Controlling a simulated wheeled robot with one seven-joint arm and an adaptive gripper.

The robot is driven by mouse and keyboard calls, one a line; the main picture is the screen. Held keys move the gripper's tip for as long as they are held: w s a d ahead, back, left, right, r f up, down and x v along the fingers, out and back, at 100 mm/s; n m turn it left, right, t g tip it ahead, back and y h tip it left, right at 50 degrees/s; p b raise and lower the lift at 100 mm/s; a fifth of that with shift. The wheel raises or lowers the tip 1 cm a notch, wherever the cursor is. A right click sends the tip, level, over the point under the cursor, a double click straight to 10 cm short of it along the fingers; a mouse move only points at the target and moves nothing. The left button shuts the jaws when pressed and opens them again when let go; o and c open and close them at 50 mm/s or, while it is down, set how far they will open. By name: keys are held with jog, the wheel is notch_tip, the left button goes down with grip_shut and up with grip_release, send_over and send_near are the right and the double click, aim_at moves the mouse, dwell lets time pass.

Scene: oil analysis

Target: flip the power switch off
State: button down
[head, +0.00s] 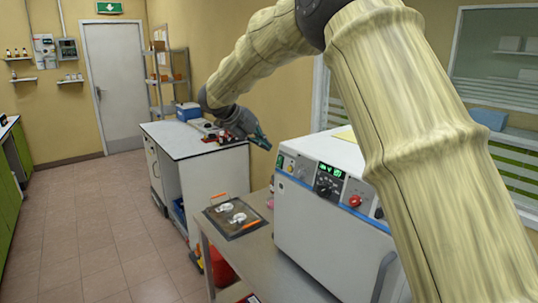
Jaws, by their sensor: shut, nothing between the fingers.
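A white box-shaped machine (325,235) stands on the grey bench at the right. The upper strip of its front carries a small green part (280,161) at the left end, a lit green display (331,170), a black dial (324,186) and a red knob (354,201). I cannot tell for sure which of these is the power switch, or its position. My gripper (264,143) is shut and empty, in the air just left of and above the machine's left front corner. It looks apart from the panel. My arm hides part of the machine's right side.
A dark tray (232,217) with white pieces and orange handles lies on the bench left of the machine. A white cabinet (185,141) with a blue box (188,111) stands behind. Open tiled floor (90,220) lies to the left.

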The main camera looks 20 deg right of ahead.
jog(key=a+r+b, duration=0.1)
jog(key=a+r, duration=0.2)
jog(key=r, duration=0.2)
jog(key=shift+s, duration=0.35)
jog(key=shift+s+a+r, duration=0.1)
jog(key=shift+r, duration=0.1)
